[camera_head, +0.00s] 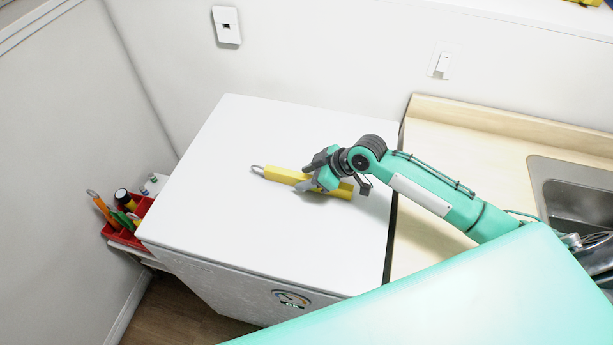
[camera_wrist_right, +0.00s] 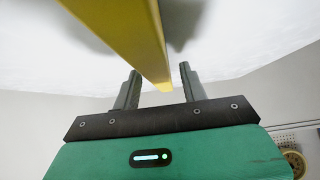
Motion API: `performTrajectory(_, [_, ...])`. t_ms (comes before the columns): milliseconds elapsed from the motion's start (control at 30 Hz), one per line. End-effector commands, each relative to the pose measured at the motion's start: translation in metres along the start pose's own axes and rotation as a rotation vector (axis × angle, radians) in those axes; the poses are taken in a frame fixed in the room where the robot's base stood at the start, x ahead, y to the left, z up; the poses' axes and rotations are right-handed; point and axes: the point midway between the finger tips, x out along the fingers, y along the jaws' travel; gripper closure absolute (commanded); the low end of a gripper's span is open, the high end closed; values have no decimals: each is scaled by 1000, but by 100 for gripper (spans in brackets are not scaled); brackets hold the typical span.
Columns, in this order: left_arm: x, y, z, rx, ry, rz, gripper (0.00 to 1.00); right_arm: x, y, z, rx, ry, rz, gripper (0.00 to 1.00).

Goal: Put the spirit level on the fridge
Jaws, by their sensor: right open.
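The yellow spirit level (camera_head: 341,190) lies on the white top of the fridge (camera_head: 225,150), with a metal loop at its left end. My right gripper (camera_head: 312,180) is at the level, above the fridge top, and covers part of its middle. In the right wrist view the level (camera_wrist_right: 128,35) runs between the two fingers of the right gripper (camera_wrist_right: 150,92). The fingers stand apart with a gap on each side of the level. My left gripper is not in view.
A wooden counter (camera_head: 445,165) with a metal sink (camera_head: 575,195) is right of the fridge. A red caddy (camera_head: 125,237) of tools stands low at the left. The fridge top around the level is clear.

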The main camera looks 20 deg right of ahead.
Motion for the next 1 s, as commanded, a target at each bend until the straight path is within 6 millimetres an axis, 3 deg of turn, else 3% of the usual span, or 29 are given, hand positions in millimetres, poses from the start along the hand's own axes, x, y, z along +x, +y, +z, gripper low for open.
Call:
performTrajectory(600, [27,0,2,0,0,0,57,-101,1,2,-1,-2,2,57])
performTrajectory(1000, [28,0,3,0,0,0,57,-115,0,0,0,0,-1,57])
